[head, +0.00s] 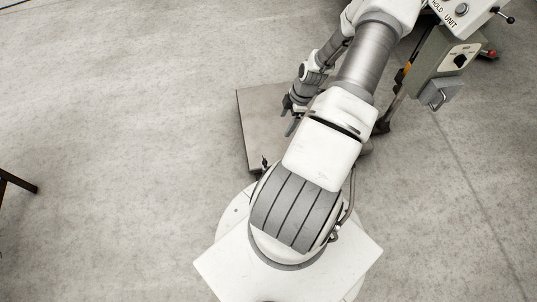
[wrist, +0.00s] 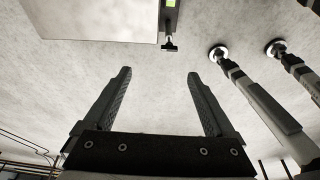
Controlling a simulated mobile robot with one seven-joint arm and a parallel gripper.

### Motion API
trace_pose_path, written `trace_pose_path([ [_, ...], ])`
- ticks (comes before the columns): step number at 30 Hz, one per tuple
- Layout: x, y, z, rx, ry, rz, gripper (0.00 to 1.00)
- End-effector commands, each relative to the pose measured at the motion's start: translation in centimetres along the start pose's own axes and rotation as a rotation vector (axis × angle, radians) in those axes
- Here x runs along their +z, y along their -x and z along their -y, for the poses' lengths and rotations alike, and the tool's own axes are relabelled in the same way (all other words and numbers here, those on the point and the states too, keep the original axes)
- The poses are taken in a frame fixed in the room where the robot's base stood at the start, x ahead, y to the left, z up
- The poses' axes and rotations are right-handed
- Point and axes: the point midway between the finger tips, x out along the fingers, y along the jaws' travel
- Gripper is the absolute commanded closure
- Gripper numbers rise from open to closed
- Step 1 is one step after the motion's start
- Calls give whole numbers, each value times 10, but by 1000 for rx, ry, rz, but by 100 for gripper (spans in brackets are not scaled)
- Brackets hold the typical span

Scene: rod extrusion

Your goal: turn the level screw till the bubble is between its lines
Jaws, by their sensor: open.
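In the wrist view my gripper (wrist: 159,73) is open, its two dark fingers apart with only floor showing between them. Above the fingertips in that picture, a dark screw with a crosswise head (wrist: 169,44) sticks out from the edge of a grey body. A yellow-green level vial (wrist: 171,3) shows beside it, cut by the top edge; its bubble and lines cannot be made out. The screw is apart from both fingers. In the head view my gripper (head: 289,118) is over or beside a flat grey plate (head: 258,100), partly hidden by my arm.
A grey-green unit with a black knob (head: 460,61) stands at the upper right, with a metal handle (head: 437,99) below. In the wrist view, legs with round feet (wrist: 218,53) stand at the right. A dark leg (head: 18,182) shows far left.

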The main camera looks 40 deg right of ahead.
Motion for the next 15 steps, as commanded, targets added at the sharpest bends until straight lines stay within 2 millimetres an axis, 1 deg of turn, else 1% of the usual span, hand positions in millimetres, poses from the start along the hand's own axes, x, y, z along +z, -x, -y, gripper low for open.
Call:
trace_pose_path([
  [1,1,-17,10,-10,-2,-38,10],
  [3,0,-30,19,-16,7,-76,10],
  [6,-2,-42,26,-18,16,-114,10],
  [11,-4,-55,30,-18,23,-134,10],
  [14,-6,-68,30,-19,25,-134,10],
  [15,-7,-76,31,-20,25,-134,10],
])
